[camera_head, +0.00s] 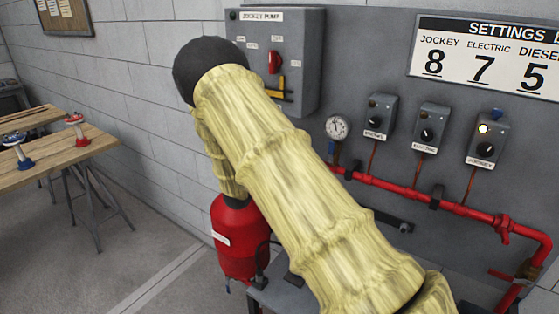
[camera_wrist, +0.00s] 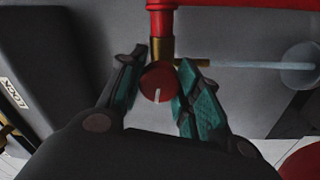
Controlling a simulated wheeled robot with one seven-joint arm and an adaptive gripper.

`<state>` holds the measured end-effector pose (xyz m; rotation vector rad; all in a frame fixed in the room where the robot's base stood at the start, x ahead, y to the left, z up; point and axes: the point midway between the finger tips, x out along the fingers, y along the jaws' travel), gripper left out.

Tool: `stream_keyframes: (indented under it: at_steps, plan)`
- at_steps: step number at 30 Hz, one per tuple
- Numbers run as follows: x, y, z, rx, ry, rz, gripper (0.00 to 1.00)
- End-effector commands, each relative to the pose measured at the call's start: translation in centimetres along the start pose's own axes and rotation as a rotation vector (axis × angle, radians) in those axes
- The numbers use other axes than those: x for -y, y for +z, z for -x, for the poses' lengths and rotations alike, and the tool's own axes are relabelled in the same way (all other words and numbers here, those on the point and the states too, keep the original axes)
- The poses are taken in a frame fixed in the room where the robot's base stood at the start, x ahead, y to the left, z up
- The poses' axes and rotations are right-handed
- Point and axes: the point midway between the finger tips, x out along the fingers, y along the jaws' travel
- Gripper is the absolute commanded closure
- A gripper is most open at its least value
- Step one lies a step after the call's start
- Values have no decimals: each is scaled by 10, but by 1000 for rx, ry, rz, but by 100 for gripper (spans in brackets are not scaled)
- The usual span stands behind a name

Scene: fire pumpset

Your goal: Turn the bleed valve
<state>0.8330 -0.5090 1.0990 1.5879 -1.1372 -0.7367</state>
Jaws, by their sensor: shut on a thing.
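The bleed valve's round red knob (camera_wrist: 157,88) with a white line shows in the wrist view. It sits by a brass fitting (camera_wrist: 162,47) under a red vertical pipe stub (camera_wrist: 161,22). The white line points roughly downward in the picture. My gripper (camera_wrist: 160,72) has its two teal-padded fingers on either side of the knob, shut on it. In the head view my pale yellow-sleeved arm covers the gripper and the bleed valve.
In the head view a red pipe (camera_head: 390,190) runs along the wall under a gauge (camera_head: 336,127) and several grey switch boxes (camera_head: 427,127). A jockey pump panel (camera_head: 262,30) is behind my arm. A red tank (camera_head: 238,262) stands below. Wooden tables (camera_head: 60,160) are left; floor between is clear.

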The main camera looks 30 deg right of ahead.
Motion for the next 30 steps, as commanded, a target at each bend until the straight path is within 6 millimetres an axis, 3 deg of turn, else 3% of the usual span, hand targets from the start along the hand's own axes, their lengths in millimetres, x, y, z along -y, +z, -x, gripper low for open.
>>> stream_keyframes:
  at_steps: [14,15,19,30]
  plan:
    - [1,0,1,-2,-2,17,91]
    - [1,0,1,-2,-2,17,65]
    - [1,0,1,-2,-2,16,43]
    - [0,0,3,-2,-1,16,43]
